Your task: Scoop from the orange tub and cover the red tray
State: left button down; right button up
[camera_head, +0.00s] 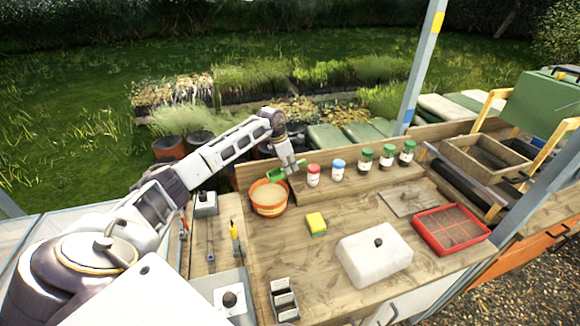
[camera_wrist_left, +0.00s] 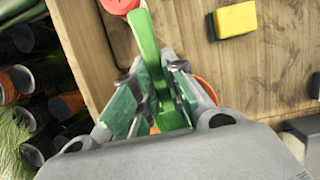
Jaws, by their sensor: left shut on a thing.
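The orange tub (camera_head: 268,208) stands at the left of the wooden bench, filled with a tan material. My left gripper (camera_head: 291,167) is above and just behind the tub's right side. It is shut on a green scoop (camera_head: 277,174), which also shows between the fingers in the left wrist view (camera_wrist_left: 148,45). Whether the scoop holds any material is not clear. In the wrist view only an edge of the tub (camera_wrist_left: 208,90) shows behind the gripper. My right gripper is not in view.
A white lidded box (camera_head: 374,254) stands between the tub and the tray. A yellow and green sponge (camera_head: 316,222) lies near the middle. Several capped jars (camera_head: 365,160) line the back ledge. A flat grey plate (camera_head: 407,201) lies behind the tray.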

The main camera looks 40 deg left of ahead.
aim_at(283, 172)
pick_arm(q)
jog(key=shift+f, duration=0.15)
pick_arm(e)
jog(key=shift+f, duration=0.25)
